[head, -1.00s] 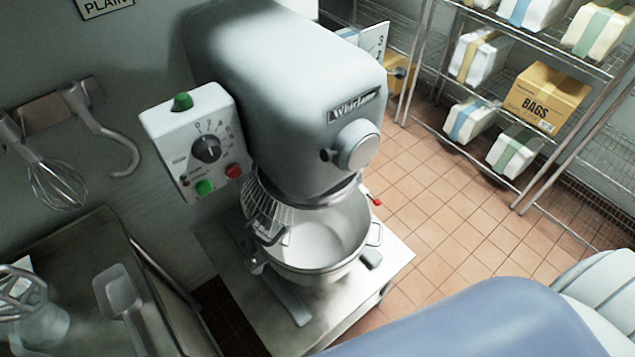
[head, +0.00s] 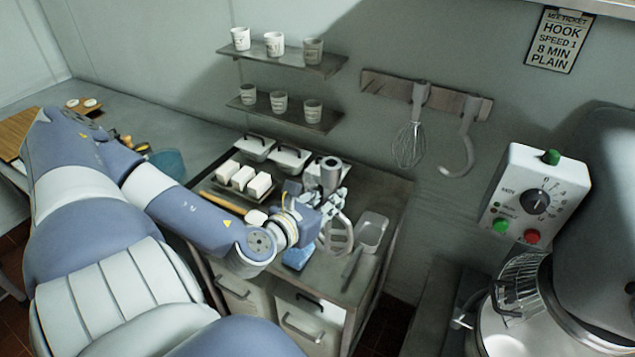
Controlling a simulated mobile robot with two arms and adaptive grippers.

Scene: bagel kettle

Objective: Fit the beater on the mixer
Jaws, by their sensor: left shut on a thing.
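A grey flat beater (head: 341,236) shows over the steel side table, its open loop hanging below my left gripper (head: 328,208). The gripper is shut on the beater, and its wrist hides part of it. I cannot tell whether the beater touches the table. The mixer (head: 598,215) stands at the right edge, partly cut off, with its control box (head: 533,200) facing me. Its bowl (head: 555,335) and wire guard (head: 522,282) are at the lower right. The mixer's beater shaft is hidden. My right gripper is out of view.
A whisk (head: 409,142) and a dough hook (head: 461,150) hang on a wall rack. A scoop (head: 371,232) and white blocks (head: 243,178) lie on the side table (head: 385,195). Cups stand on two wall shelves (head: 300,65). A gap separates table and mixer.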

